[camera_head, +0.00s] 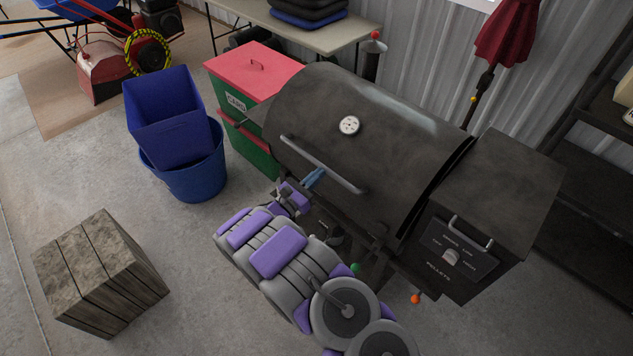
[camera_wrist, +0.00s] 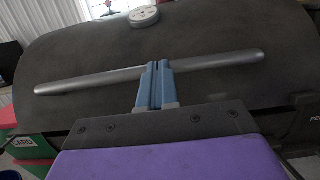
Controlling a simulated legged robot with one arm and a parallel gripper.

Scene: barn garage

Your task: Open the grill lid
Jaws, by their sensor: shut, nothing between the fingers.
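The grill has a dark, rounded lid (camera_head: 365,125), which is down, with a round dial (camera_head: 349,125) on its front. A long metal handle bar (camera_head: 335,173) runs across the lower front of the lid. My gripper (camera_head: 315,177) is at the handle, near its middle. In the wrist view, my gripper's blue fingers (camera_wrist: 157,68) are together, with their tips at the handle bar (camera_wrist: 210,63). Nothing shows between the fingers. I cannot tell whether the tips touch the bar. The lid (camera_wrist: 160,40) fills much of the wrist view.
A pellet box (camera_head: 490,210) adjoins the grill's right side. A green bin with a red lid (camera_head: 252,70) stands at its left. Blue tubs (camera_head: 185,160) and a wooden crate (camera_head: 100,275) are on the floor at left. A closed red umbrella (camera_head: 505,30) stands behind.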

